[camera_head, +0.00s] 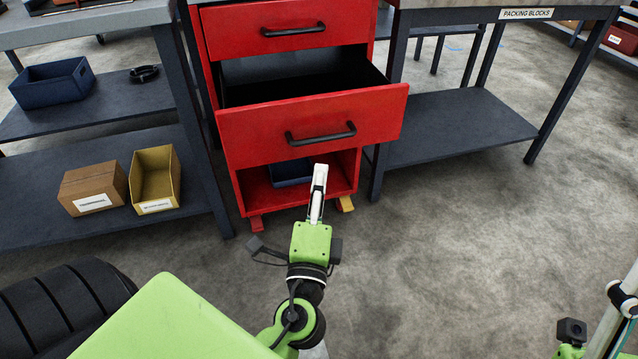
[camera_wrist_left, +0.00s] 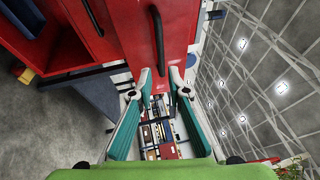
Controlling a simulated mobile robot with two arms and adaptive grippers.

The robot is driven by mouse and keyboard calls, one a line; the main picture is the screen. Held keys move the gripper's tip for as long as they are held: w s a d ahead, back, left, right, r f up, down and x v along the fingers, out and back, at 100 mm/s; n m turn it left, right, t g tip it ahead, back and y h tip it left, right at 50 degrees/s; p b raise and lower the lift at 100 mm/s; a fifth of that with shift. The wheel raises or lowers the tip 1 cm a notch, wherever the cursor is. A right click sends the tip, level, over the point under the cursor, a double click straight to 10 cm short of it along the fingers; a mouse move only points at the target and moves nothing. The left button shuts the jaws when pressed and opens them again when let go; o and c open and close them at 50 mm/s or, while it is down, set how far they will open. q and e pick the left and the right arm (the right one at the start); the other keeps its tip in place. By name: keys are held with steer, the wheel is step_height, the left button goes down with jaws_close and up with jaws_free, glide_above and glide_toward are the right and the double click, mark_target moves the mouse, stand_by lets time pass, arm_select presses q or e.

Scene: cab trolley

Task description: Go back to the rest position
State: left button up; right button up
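My left gripper (camera_head: 319,172) points at the red cabinet in the head view, just below the handle (camera_head: 321,134) of its pulled-out drawer (camera_head: 370,117). In the left wrist view my left gripper (camera_wrist_left: 160,78) has its two fingers apart with nothing between them. The red drawer front (camera_wrist_left: 178,28) and its black handle (camera_wrist_left: 157,35) lie beyond the fingertips, and the handle is not between them. Of my right arm only a part shows at the lower right edge of the head view; its fingers are out of view.
The red cabinet's top drawer (camera_head: 255,46) is shut; a dark bin (camera_head: 290,173) sits in its lower bay. Left shelves hold a blue bin (camera_head: 52,84), a cardboard box (camera_head: 93,187) and a yellow bin (camera_head: 156,180). A workbench (camera_head: 455,128) stands right. Floor at right is clear.

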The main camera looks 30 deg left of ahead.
arm_select(q)
steer(key=shift+s+d, duration=0.15)
steer(key=shift+s, duration=0.15)
steer(key=shift+f, duration=0.1)
